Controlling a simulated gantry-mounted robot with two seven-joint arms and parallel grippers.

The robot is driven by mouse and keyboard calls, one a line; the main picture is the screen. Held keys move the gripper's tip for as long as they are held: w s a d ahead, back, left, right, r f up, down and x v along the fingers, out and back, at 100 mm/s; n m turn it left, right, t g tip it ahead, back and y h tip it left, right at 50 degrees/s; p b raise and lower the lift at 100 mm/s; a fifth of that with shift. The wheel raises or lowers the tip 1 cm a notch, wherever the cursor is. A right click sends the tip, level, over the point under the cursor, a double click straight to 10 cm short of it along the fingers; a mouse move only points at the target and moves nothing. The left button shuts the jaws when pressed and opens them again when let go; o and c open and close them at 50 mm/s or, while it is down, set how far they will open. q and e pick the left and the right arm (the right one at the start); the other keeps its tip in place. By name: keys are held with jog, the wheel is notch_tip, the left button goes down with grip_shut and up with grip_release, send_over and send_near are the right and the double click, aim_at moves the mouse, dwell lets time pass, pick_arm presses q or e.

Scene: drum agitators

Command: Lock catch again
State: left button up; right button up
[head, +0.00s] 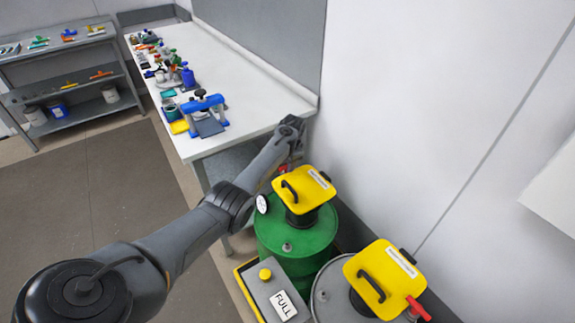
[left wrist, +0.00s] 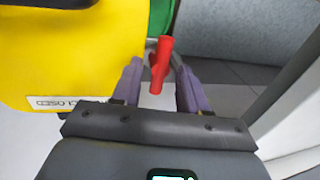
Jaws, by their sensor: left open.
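A green drum (head: 290,240) stands by the wall with a yellow agitator lid (head: 304,187) on top. The lid has a black handle and a white label. At its far left edge a small part of a red catch (head: 282,168) shows. In the left wrist view the red catch lever (left wrist: 160,65) stands between the fingers of my left gripper (left wrist: 157,82), with the yellow lid (left wrist: 70,50) to the left. The gripper is open, with the fingers apart around the lever; I cannot tell whether either touches it. My right gripper is not in view.
A second, grey drum (head: 330,295) has a yellow lid (head: 384,280) with a red catch (head: 418,307). A white bench (head: 245,95) with tools lies beyond; the wall is close on the right.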

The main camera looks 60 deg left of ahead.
pick_arm(q)
jog(key=shift+f, duration=0.2)
grip_shut()
dwell(0.3)
